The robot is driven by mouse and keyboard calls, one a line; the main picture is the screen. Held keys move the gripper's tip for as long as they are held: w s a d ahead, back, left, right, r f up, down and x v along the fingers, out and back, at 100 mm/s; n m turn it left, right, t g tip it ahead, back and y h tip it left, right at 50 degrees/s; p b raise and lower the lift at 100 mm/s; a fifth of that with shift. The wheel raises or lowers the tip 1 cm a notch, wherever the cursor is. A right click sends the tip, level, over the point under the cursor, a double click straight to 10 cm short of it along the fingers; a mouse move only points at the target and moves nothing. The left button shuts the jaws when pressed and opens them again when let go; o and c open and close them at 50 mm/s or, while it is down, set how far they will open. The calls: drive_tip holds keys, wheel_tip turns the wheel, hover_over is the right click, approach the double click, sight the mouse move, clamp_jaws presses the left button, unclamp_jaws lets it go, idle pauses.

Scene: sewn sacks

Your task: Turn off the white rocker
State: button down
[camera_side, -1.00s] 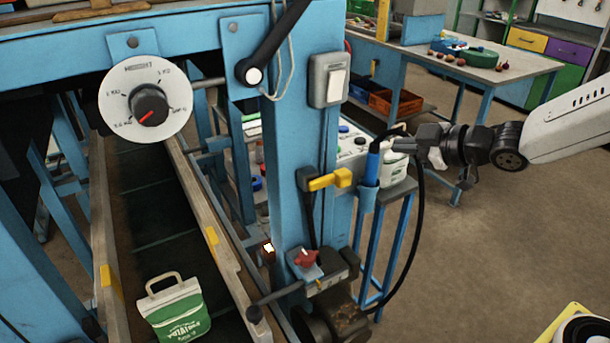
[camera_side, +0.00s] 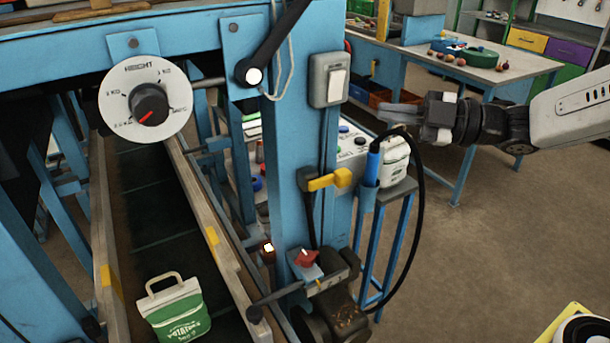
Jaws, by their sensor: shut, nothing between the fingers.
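The white rocker (camera_side: 336,86) sits in a grey box (camera_side: 318,80) on the upper part of the blue machine post (camera_side: 298,140). Its tilt is too small to read clearly. My gripper (camera_side: 388,108) is to the right of the rocker and a little lower in the picture, with its fingers pointing left. The fingers are shut and empty. A gap shows between the fingertips and the rocker box.
Below the rocker are a yellow lever (camera_side: 330,180) and a red knob (camera_side: 306,258). A blue-handled tool (camera_side: 372,162) with a black cable stands below my gripper. A green and white sack (camera_side: 174,310) stands on the conveyor. Open floor lies at right.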

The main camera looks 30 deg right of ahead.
sight(331, 80)
drive_tip(key=shift+w, duration=0.15)
drive_tip(key=w+r, duration=0.1)
drive_tip(key=w, duration=0.7)
drive_tip(key=shift+w, duration=0.25)
idle(0.3)
drive_tip(key=shift+w+r, duration=0.1)
drive_tip(key=shift+w, duration=0.65)
idle(2.8)
drive_tip(key=shift+s, duration=0.2)
drive_tip(key=shift+s, duration=0.6)
idle(0.4)
drive_tip(key=shift+s+f, duration=0.2)
drive_tip(key=shift+s, duration=1.05)
drive_tip(key=shift+s+f, duration=0.15)
drive_tip(key=shift+s, duration=1.05)
drive_tip(key=shift+d+f, duration=0.1)
